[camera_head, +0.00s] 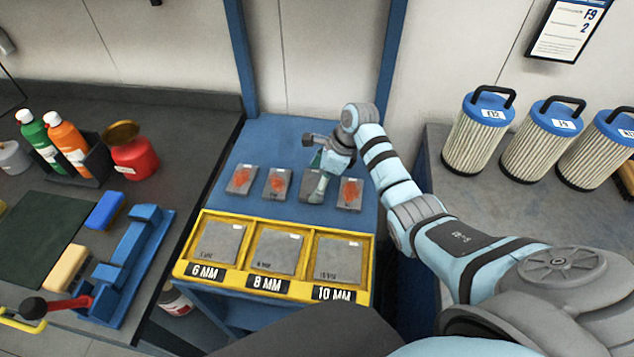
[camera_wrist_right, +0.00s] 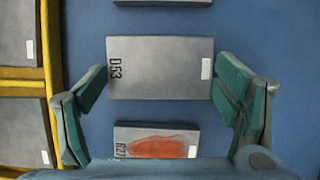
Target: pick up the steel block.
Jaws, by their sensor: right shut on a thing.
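The steel block, a plain grey plate marked D53 (camera_wrist_right: 160,70) with a small white label, lies between the fingers of my right gripper (camera_wrist_right: 162,88) in the right wrist view. The green-padded fingers are shut on its two opposite ends. In the head view my right gripper (camera_head: 317,180) points down over the row of blocks on the blue table and hides much of the held block. Whether the block is clear of the table is hard to tell. My left gripper is not in view.
Blocks with orange-red patches stand on both sides, at left (camera_head: 241,180), nearer (camera_head: 277,183) and right (camera_head: 350,193). A yellow tray (camera_head: 185,268) in front has 6, 8 and 10 MM compartments, each holding a grey plate. Blue filter canisters (camera_head: 478,135) stand at right.

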